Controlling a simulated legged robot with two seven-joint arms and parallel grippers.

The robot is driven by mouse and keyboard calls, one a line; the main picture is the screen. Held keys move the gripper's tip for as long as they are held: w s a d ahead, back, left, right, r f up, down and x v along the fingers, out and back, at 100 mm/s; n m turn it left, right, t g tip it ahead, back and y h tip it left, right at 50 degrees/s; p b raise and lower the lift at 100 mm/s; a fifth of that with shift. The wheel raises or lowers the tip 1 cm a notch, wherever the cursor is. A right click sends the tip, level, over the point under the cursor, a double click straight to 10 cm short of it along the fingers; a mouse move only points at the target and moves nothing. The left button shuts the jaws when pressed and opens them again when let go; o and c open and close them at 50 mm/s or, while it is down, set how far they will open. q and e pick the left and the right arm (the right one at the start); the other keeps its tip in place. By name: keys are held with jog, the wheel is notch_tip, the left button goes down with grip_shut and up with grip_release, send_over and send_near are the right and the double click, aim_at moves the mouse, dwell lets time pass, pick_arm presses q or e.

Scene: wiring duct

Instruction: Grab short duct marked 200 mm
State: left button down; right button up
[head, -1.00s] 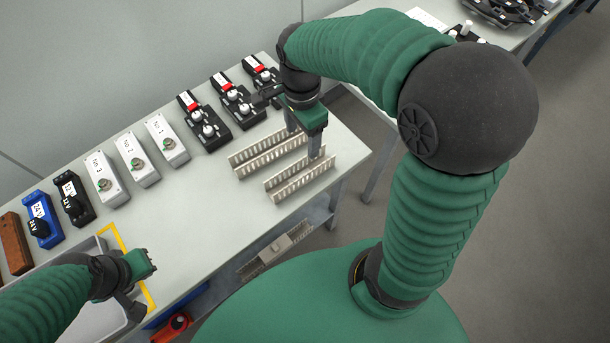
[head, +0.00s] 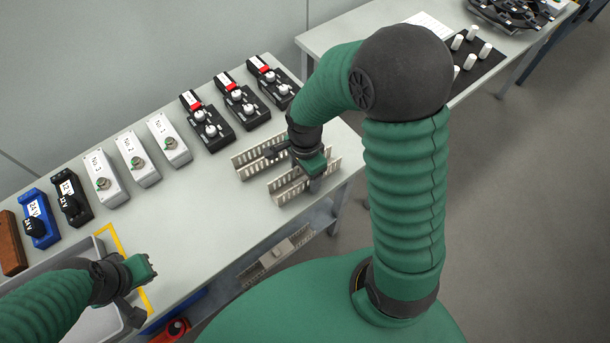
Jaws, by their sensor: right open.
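Two slotted light-grey ducts lie side by side on the table. The back duct (head: 249,164) is partly hidden by my right gripper. The front duct (head: 289,192) lies nearer the table's front edge. No length mark is readable, so I cannot tell which one is marked 200 mm. My right gripper (head: 313,178) is open and low over the front duct, toward its right part; contact cannot be made out.
White numbered boxes (head: 137,160), black units with red parts (head: 208,125) and blue and black 24 V and 12 V boxes (head: 40,218) line the back. The grey tray (head: 103,240) has a yellow outline beside it. Bare table lies left of the ducts.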

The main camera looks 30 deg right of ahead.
jog(key=shift+c, duration=0.4)
jog(key=shift+s, duration=0.1)
grip_shut()
jog(key=shift+r, duration=0.1)
